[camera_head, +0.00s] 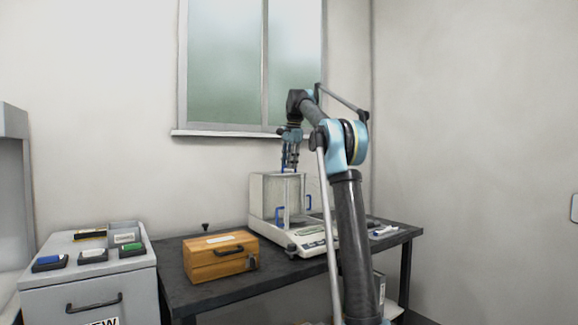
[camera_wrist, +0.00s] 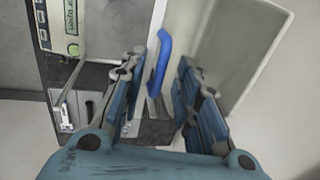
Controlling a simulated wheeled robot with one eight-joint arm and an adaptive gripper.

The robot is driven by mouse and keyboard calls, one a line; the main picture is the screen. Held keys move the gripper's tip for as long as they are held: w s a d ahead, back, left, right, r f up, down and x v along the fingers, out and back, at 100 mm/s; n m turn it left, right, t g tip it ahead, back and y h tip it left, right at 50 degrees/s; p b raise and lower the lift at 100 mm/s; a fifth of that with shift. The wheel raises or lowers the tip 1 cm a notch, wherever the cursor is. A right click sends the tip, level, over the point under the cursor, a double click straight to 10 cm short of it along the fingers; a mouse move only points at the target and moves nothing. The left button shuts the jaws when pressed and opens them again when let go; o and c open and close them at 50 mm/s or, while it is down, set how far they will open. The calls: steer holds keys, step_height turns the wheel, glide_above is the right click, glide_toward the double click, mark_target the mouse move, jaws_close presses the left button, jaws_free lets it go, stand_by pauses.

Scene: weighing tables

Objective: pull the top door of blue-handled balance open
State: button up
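The balance (camera_head: 257,208) is a clear-walled box on a pale base with blue handles, on the dark table. In the wrist view its top blue handle (camera_wrist: 161,58) stands between the two fingers of my gripper (camera_wrist: 170,75). The fingers are spread with a gap visible on the right side of the handle; I cannot tell whether the left finger touches it. In the head view my gripper (camera_head: 290,163) points down just above the balance's top. The top door's edges are partly hidden by the fingers, and I cannot tell its exact position.
A wooden box (camera_head: 205,262) with a dark handle stands on the dark table (camera_head: 190,290) left of the balance. A grey cabinet (camera_head: 70,290) with coloured blocks is at the far left. A window (camera_head: 226,65) is behind. A pen-like item (camera_head: 383,231) lies at right.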

steer(key=shift+r, duration=0.15)
step_height(320, 180, up, 7)
steer(key=s, duration=0.1)
steer(key=shift+d, duration=0.45)
stand_by(0.6)
